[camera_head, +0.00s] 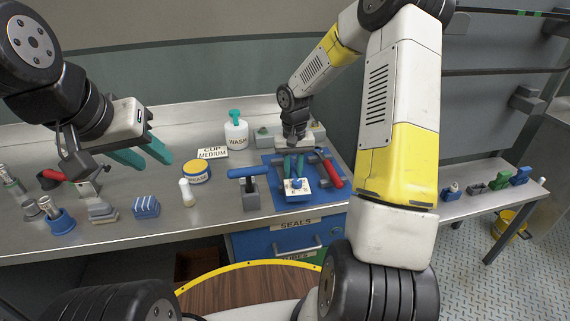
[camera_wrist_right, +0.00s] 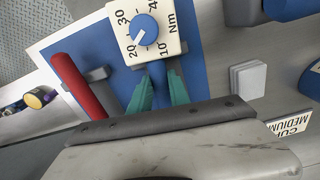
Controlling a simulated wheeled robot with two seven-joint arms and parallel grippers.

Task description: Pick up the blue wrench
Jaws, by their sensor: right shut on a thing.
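The blue wrench has a cream dial block (camera_head: 296,187) with a blue knob, over the blue mat (camera_head: 318,203). In the right wrist view the block (camera_wrist_right: 146,32) reads 10, 20, 30 Nm, and a blue shaft (camera_wrist_right: 159,88) runs from it between my fingers. My right gripper (camera_head: 293,165) points down over the mat, its teal fingers (camera_wrist_right: 159,88) shut on the shaft. I cannot tell whether the wrench is clear of the mat. My left gripper (camera_head: 143,153) is open and empty above the left part of the bench, away from the wrench.
A red-handled tool (camera_head: 332,172) lies close right of the wrench. A blue T-handle (camera_head: 243,173) stands in a grey block to its left. Behind are a wash bottle (camera_head: 236,134) and a cup sign (camera_head: 213,153). A grease tin (camera_head: 196,171) and white bottle (camera_head: 187,193) stand further left.

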